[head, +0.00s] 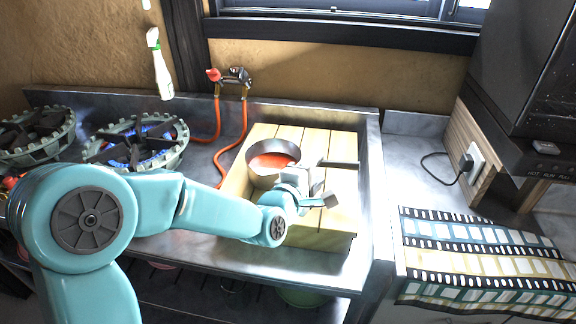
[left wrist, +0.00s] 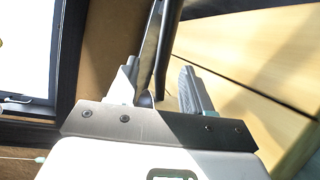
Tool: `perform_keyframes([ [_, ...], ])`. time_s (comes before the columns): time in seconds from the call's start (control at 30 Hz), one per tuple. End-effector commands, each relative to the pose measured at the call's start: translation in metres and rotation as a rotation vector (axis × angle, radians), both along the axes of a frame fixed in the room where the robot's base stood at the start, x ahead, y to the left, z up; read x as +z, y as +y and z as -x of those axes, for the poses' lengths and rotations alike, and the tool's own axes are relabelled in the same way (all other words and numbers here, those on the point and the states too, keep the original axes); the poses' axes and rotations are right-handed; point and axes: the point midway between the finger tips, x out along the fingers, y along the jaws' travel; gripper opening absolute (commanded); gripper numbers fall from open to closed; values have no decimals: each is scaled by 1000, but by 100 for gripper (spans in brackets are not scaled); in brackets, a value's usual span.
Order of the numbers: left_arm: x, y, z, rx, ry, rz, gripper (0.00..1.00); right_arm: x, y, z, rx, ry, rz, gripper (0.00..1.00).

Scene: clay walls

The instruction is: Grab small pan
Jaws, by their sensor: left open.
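A small dark pan (head: 272,151) with a reddish inside sits on the pale wooden board. Its dark handle points right, and the far part shows past my gripper. My left gripper (head: 318,187) is over the board, just right of the pan and close to the handle. In the left wrist view the two fingers (left wrist: 160,78) stand apart, with the dark handle (left wrist: 168,45) running between them. I cannot tell whether either finger touches it. My right gripper is not in view.
The slatted wooden board (head: 325,233) lies on a metal counter. Two stove burners (head: 135,145) are at left, with red hoses (head: 216,125) behind. A spray bottle (head: 159,65) is near the wall. A film-strip patterned cloth (head: 480,262) is at right.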

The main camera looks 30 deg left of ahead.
Motion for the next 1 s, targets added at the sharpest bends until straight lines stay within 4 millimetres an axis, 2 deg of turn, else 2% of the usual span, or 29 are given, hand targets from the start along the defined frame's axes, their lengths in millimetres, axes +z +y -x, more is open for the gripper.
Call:
perform_keyframes([
  [0.4, -12, -6, -54, 1, 0, 1, 50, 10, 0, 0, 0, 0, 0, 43],
  [0.67, -13, -6, -56, 0, 0, 1, 50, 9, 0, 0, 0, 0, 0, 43],
  [0.8, -13, -6, -56, 0, 0, 1, 4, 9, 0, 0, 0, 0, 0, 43],
  [0.83, -13, -6, -56, 0, 0, 0, 0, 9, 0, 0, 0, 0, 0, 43],
  [1.0, -10, -6, -56, 0, -5, -2, 0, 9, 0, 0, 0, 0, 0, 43],
])
